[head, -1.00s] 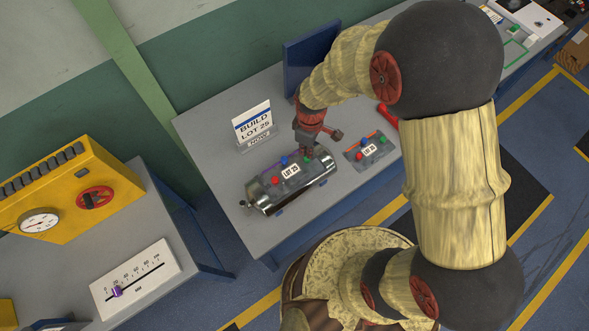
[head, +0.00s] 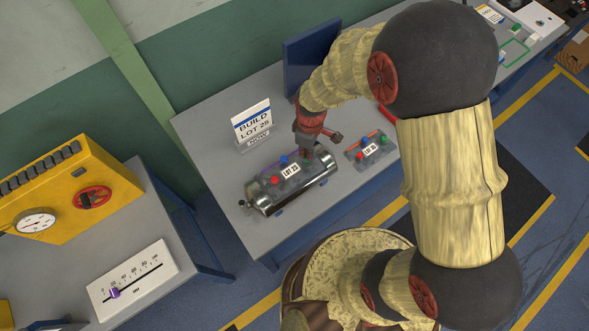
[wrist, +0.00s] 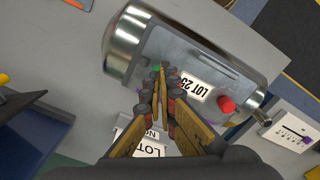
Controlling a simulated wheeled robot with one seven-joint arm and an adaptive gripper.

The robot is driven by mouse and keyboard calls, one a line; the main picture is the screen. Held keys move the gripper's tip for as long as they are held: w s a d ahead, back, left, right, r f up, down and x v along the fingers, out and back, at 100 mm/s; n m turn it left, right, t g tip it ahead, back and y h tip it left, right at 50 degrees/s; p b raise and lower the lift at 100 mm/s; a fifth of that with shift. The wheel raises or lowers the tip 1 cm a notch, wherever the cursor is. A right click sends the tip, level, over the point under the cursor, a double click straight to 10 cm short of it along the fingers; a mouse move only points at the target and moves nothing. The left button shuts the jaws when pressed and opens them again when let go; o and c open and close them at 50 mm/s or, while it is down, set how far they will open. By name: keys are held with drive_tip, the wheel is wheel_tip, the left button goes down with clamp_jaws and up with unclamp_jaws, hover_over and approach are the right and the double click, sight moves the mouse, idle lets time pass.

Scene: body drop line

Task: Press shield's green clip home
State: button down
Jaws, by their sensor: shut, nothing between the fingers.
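A shiny metal cylinder (head: 324,166) lies on the grey bench with a clear grey shield (head: 297,181) on top. The shield also shows in the wrist view (wrist: 190,50). In the head view my gripper hides that clip. My gripper (head: 308,154) is shut and empty, its tips (wrist: 162,69) pointing down at the green clip. Whether they touch it, or how deep it sits, I cannot tell.
A second shield plate (head: 358,150) with coloured clips lies to the right on the bench. A BUILD LOT sign (head: 252,123) stands behind, left of a blue panel (head: 312,55). A slider gauge (head: 134,281) is on the left bench. Bench front is clear.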

drive_tip(key=shift+f, duration=0.4)
drive_tip(key=c, duration=2.5)
unclamp_jaws()
drive_tip(key=o, duration=0.6)
drive_tip(key=shift+r, duration=0.15)
drive_tip(key=shift+r+p, duration=1.65)
drive_tip(key=shift+r, duration=1.25)
